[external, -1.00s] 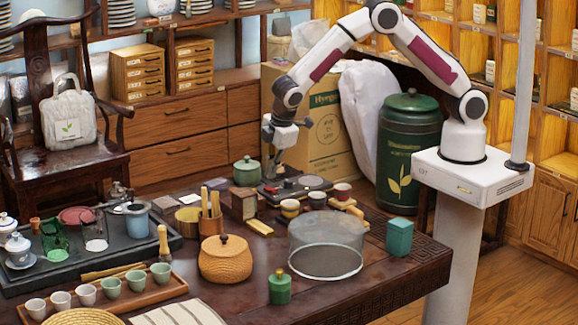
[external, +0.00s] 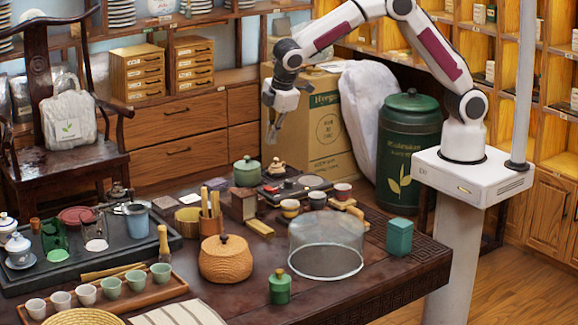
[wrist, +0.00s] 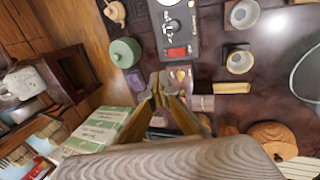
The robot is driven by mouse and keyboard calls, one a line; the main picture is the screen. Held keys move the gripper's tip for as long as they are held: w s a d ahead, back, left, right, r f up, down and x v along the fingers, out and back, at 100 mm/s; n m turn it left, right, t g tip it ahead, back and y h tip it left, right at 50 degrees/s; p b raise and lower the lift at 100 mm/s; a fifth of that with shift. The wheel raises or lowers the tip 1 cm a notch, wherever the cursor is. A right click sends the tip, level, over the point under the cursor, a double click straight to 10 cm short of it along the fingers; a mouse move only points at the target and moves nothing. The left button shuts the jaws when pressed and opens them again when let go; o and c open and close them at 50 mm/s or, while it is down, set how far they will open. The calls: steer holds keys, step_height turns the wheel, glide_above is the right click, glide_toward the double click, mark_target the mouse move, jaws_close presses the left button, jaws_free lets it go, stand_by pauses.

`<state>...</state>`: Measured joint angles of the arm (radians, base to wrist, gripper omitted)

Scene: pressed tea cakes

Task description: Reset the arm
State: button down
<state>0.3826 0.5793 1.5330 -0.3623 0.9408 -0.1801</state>
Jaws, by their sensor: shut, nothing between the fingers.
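My gripper (external: 272,138) hangs in the air above the back edge of the dark tea table (external: 340,293), in front of the cardboard box. Its fingers point down and are shut with nothing between them. In the wrist view my gripper (wrist: 165,82) shows its fingertips close together over the table. Below it stand a small clay teapot (external: 276,167) and a dark tray (external: 292,188) with small items on it. A green lidded jar (external: 246,172) stands just left of the teapot. My gripper touches none of them.
A glass dome (external: 326,245), a woven lidded pot (external: 225,262), small cups (external: 290,208) and a teal canister (external: 399,238) stand on the table. The cardboard box (external: 325,130) and a large green tin (external: 410,150) are behind it. The air around my gripper is clear.

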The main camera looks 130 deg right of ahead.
stand_by(0.6)
steer(key=s+a+r+t+y, duration=0.1)
steer(key=s+a+r, duration=0.3)
steer(key=s+a, duration=0.5)
steer(key=s+a+r+t+y, duration=0.1)
steer(key=s+a+r, duration=0.4)
steer(key=s+a, duration=0.5)
steer(key=s+a+r+t+y, duration=0.1)
steer(key=s+a+r+t, duration=0.2)
steer(key=s+a, duration=0.7)
steer(key=shift+r+t+y, duration=0.3)
steer(key=shift+r, duration=0.8)
